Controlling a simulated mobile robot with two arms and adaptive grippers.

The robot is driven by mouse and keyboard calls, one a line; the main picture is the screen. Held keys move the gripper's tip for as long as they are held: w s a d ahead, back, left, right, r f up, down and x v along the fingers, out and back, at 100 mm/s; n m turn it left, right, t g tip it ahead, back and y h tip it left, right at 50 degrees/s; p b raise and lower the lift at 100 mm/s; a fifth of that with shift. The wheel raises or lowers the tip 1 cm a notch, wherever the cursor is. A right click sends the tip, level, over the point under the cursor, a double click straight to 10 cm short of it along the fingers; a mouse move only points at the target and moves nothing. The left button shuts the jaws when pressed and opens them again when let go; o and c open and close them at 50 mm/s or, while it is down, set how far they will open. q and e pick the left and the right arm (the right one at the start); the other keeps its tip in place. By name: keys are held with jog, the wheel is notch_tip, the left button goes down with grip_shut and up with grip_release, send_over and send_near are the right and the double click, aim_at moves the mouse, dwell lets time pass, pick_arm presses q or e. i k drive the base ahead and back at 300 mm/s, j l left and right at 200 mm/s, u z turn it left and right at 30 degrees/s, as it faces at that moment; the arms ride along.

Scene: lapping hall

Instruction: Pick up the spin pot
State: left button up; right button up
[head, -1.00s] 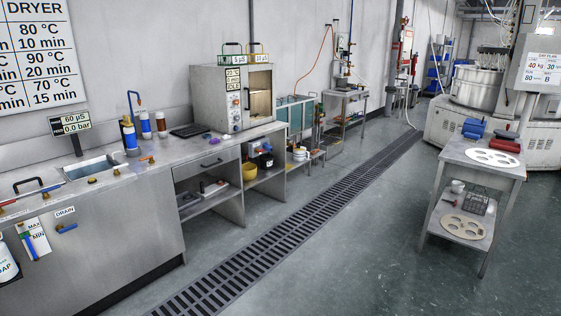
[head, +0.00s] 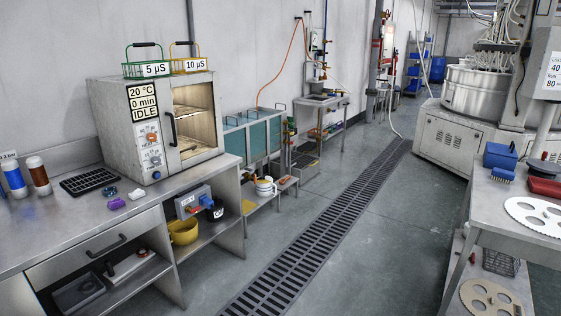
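No label marks a spin pot, and I cannot tell for sure which vessel it is. Neither of my grippers is in view.
A dryer oven (head: 158,125) reading IDLE stands on the steel bench (head: 75,222), with two wire baskets on top. A floor drain grating (head: 325,220) runs through the clear aisle. A steel table (head: 482,200) with white carrier discs stands right, before a large machine (head: 465,145).

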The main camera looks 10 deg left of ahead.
aim_at(185, 233)
jog(key=i+u, duration=0.25)
jog(key=i, duration=0.25)
jog(key=i+l+u, duration=0.2)
jog(key=i, duration=0.25)
jog(key=i+l+u, duration=0.25)
jog(key=i, duration=0.25)
jog(key=i+l+u, duration=0.2)
jog(key=i+l, duration=0.15)
jog(key=i, duration=0.1)
